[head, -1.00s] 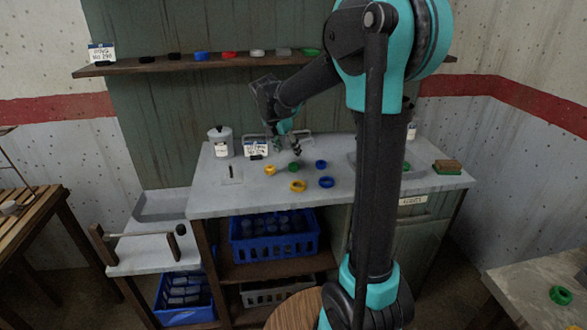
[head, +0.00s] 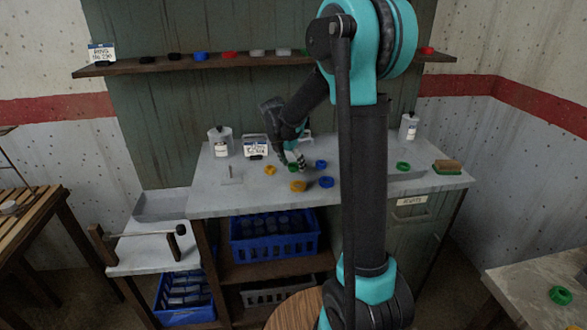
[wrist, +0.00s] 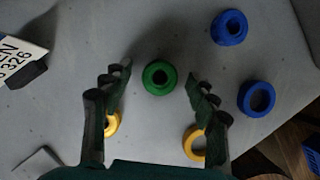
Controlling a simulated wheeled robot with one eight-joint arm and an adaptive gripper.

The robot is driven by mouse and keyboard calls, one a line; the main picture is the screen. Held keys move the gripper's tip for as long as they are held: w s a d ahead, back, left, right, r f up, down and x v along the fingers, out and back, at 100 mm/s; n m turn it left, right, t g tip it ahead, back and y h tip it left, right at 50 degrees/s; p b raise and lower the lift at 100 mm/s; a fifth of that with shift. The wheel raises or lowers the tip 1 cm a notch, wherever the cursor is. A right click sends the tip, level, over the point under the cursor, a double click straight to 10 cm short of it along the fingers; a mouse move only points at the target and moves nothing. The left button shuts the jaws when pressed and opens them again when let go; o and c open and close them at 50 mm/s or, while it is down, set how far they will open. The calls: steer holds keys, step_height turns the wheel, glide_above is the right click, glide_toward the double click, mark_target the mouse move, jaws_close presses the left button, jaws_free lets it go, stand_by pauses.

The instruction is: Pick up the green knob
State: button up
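The green knob (head: 292,167) sits on the grey worktop among yellow and blue pieces. My gripper (wrist: 158,75) is open and empty, with one finger on each side of the knob and gaps between. In the head view my gripper (head: 298,159) is close to the knob and partly covers that area. I cannot tell its exact height above the worktop.
A yellow knob (head: 270,170), yellow ring (head: 298,186), blue knob (head: 321,164) and blue ring (head: 326,182) surround it. A label stand (head: 256,147) is behind left. Other green pieces lie on the worktop's right (head: 403,166) and the right table (head: 560,295).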

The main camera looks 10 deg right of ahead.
steer(key=c, duration=1.1)
steer(key=shift+r, duration=0.1)
